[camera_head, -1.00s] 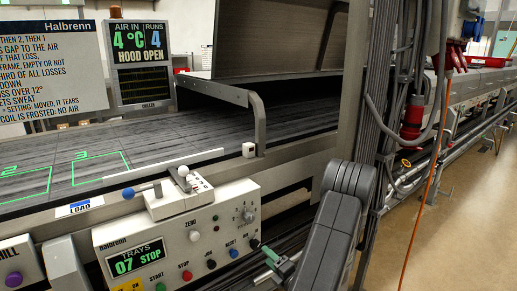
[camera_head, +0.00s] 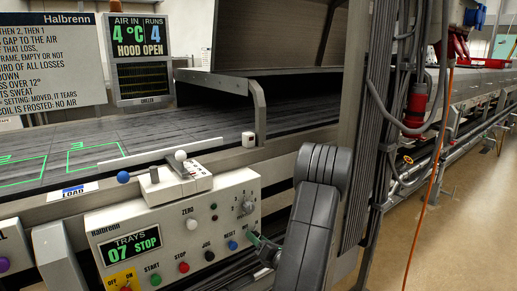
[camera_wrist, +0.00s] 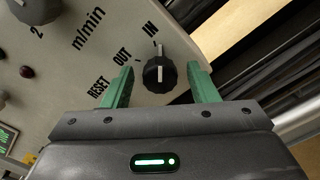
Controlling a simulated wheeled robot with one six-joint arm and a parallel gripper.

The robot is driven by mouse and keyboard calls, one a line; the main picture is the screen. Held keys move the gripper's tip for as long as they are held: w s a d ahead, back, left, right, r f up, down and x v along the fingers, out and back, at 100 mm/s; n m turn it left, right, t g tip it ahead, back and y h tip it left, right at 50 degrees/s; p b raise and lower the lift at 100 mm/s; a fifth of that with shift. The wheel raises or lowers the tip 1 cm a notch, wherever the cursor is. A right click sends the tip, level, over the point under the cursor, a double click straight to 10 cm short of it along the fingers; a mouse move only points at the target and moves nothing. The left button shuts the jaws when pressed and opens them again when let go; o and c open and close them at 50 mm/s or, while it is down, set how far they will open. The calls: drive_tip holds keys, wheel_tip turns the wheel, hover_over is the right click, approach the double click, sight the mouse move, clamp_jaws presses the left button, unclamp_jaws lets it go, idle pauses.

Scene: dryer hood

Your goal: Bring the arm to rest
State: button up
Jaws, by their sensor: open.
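My gripper (camera_wrist: 160,72) is open in the wrist view. Its two green fingers stand one on each side of a black knob (camera_wrist: 159,78) on the control panel, with a gap on both sides. The knob is labelled OUT and IN, and its white pointer line points up, nearest the IN mark. In the head view my gripper (camera_head: 264,248) shows as green fingers at the panel's right edge, partly hidden by my grey arm. The knob is hard to make out there.
The control panel (camera_head: 172,232) has several buttons and a display reading "07 STOP". Above it a lever box (camera_head: 168,187) carries blue and white balls. The dryer hood (camera_head: 270,35) is raised over the belt. A post with cables (camera_head: 372,130) stands right of my arm.

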drive_tip(key=shift+n+b, duration=4.7)
drive_tip(key=shift+n, duration=0.6)
drive_tip(key=shift+a, duration=0.1)
